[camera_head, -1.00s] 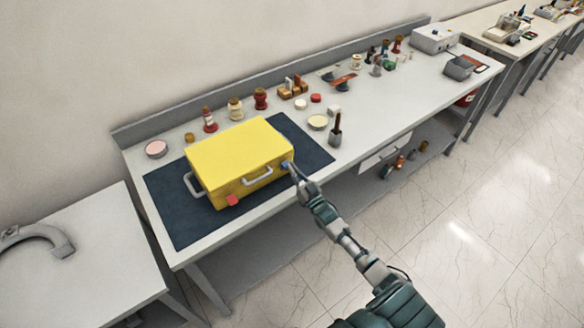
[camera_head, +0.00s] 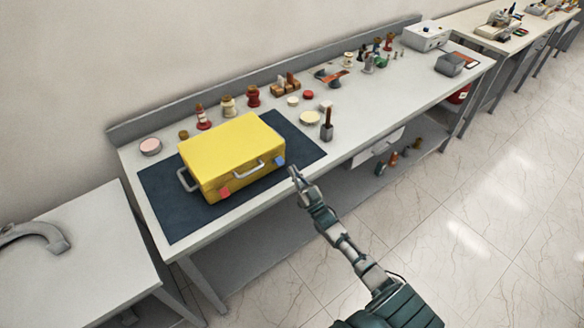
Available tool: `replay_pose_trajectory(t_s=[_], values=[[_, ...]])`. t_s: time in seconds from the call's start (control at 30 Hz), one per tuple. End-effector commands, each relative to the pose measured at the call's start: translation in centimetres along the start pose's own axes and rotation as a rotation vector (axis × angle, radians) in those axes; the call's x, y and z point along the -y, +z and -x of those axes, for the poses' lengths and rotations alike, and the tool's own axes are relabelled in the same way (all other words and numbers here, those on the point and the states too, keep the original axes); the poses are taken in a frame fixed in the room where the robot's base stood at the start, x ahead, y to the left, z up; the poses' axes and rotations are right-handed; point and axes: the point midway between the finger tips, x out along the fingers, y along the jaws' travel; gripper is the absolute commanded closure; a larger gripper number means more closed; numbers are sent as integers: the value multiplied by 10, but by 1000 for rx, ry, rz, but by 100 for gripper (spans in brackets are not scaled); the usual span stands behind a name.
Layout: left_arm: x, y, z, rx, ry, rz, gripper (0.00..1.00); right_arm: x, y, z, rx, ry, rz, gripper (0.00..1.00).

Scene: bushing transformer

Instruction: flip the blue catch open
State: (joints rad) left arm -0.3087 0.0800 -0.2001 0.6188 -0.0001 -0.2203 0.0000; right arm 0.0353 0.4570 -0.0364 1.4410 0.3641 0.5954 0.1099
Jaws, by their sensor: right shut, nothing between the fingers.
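A yellow case (camera_head: 232,146) lies closed on a dark blue mat (camera_head: 163,217) on the workbench. The blue catch (camera_head: 279,161) sits at the right end of the case's front face and is in plain view. It is too small to tell whether it is flipped open. A red catch (camera_head: 225,191) sits near the left end of the same face. My right gripper (camera_head: 294,171) is shut and empty, just right of and below the blue catch, with a small gap between them.
A dark pot with a brown-handled tool (camera_head: 327,128) stands right of the mat. Jars and small parts line the bench's back. A lower table (camera_head: 85,255) stands at left.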

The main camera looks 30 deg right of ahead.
Motion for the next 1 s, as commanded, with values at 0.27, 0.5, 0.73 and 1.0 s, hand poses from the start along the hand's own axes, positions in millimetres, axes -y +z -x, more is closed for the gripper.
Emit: replay_pose_trajectory(t_s=[0.27,0.5,0.73,1.0], values=[[1,-4,-18,-5,-1,0,59,-1,24,48,0,0,0,100],[2,-13,-21,-18,-3,0,59,-1,29,64,-4,0,0,100],[0,-2,-21,-4,-1,0,59,0,29,64,-4,0,0,100],[0,-2,-21,-4,-1,0,59,0,29,64,-4,-1,1,100]])
